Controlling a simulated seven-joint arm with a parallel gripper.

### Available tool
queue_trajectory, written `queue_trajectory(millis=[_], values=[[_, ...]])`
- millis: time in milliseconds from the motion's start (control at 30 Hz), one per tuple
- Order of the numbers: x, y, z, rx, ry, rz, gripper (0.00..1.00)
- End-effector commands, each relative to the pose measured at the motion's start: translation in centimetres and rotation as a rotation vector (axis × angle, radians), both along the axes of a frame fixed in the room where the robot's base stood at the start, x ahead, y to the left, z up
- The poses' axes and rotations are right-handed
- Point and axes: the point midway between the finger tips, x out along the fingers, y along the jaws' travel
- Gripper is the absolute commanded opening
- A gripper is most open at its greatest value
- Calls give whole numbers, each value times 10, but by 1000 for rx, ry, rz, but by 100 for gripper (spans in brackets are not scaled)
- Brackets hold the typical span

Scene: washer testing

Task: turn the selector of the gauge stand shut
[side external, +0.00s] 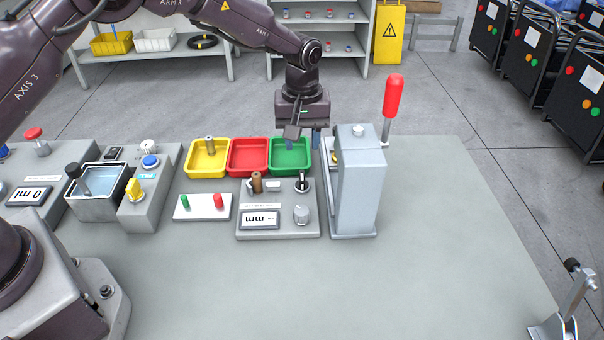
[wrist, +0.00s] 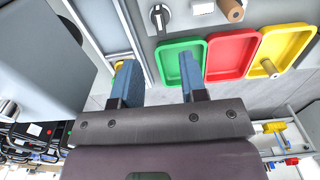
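The gauge stand (side external: 278,230) is a low grey block with an "mm" display, a brown upright post and a round grey knob. Its selector (side external: 301,184) is a dark round dial with a pale bar handle, near the block's back right corner. In the wrist view the selector (wrist: 159,16) is at the top, its bar roughly along the picture's vertical. My gripper (side external: 303,141) points down behind the gauge stand, above the green tray's right side, apart from the selector. In the wrist view its blue fingers (wrist: 155,70) are spread with nothing between them.
A tall grey press (side external: 359,190) with a red-handled lever (side external: 393,96) stands close right of the gauge stand. Yellow (side external: 190,174), red (side external: 233,172) and green (side external: 275,170) trays lie behind it. A white plate (side external: 203,214) is at its left.

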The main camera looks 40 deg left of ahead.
Motion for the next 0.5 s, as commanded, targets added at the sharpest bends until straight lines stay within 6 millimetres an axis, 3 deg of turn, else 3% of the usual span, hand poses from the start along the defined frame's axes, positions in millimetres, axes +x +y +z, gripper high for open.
queue_trajectory(millis=[200, 500], values=[[-1, 0, -49, 0, 4, 0, 39], [0, 1, -90, 0, 1, 0, 39]])
